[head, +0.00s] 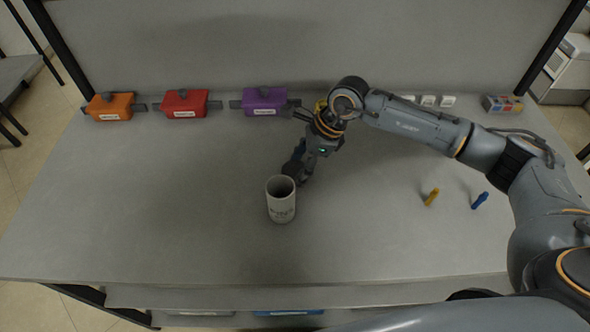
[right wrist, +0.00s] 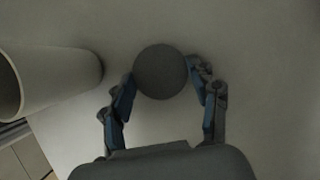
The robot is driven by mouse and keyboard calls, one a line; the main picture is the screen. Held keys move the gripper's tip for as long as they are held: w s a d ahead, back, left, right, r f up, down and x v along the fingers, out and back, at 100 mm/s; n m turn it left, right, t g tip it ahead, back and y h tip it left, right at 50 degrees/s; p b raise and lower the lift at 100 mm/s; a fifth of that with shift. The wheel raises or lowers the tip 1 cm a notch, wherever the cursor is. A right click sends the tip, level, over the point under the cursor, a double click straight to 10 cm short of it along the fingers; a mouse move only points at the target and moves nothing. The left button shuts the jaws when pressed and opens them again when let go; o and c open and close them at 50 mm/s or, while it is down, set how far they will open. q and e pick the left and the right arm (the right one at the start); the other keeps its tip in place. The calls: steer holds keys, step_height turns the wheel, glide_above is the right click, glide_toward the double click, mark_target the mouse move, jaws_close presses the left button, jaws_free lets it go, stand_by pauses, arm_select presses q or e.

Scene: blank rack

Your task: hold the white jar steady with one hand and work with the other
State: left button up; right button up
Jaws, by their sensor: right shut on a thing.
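The white jar (head: 281,205) stands upright on the grey table near the middle, its open mouth facing up. My right gripper (head: 295,170) is just behind the jar and points down. In the right wrist view its fingers are shut on a dark grey round thing (right wrist: 160,72); I cannot tell what this thing is. My left gripper is in neither view.
Orange (head: 108,106), red (head: 184,104) and purple (head: 264,101) boxes stand along the back. A yellow thing behind my right arm is mostly hidden. Small yellow (head: 432,197) and blue (head: 480,201) pieces lie at the right. A multicoloured box (head: 502,104) stands back right. The table's left side is clear.

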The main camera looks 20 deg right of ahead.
steer(key=shift+r, duration=0.1)
steer(key=shift+r+b, duration=0.25)
steer(key=shift+b, duration=0.05)
step_height(320, 180, up, 2)
steer(key=shift+r+b, duration=0.1)
steer(key=shift+b, duration=0.65)
steer(key=s+d+r+b, duration=0.1)
steer(key=s+r, duration=0.2)
steer(key=s, duration=0.1)
steer(key=s+r+b, duration=0.1)
steer(key=s+r, duration=0.2)
steer(key=s, duration=0.2)
steer(key=s+d+r+b, duration=0.1)
steer(key=s+r+b, duration=0.1)
steer(key=s+r, duration=0.2)
steer(key=shift+s+d, duration=0.3)
steer(key=shift+s, duration=0.1)
